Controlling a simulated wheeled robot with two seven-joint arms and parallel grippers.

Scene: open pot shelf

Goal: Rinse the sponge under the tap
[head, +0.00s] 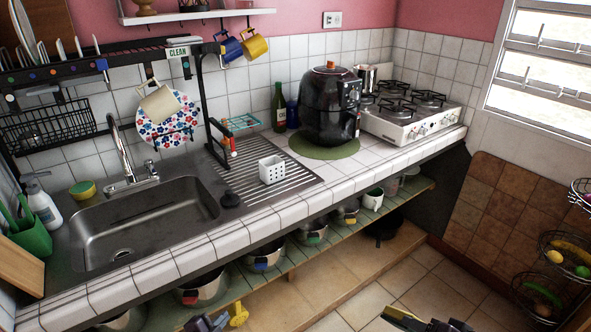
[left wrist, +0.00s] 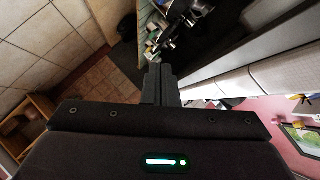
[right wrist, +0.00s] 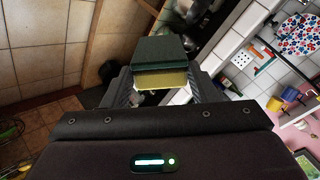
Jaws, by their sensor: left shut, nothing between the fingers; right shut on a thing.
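The steel tap (head: 123,150) rises behind the sink basin (head: 185,207) at the left of the counter. A green and yellow sponge (right wrist: 160,52) is clamped between the fingers of my right gripper (right wrist: 165,90) in the right wrist view. In the head view that gripper (head: 425,322) is only partly in frame at the bottom, well right of the sink and in front of the counter. Another yellow-green sponge (head: 82,190) lies at the sink's back left. My left gripper (head: 205,323) shows at the bottom edge; its fingers are together and empty in the left wrist view (left wrist: 159,85).
A soap bottle (head: 42,205) and green holder (head: 32,235) stand left of the sink. A white cutlery cup (head: 272,170) stands on the drainer. A black fryer (head: 330,110) and stove (head: 408,115) are farther right. Pots line the shelf (head: 275,272) below the counter.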

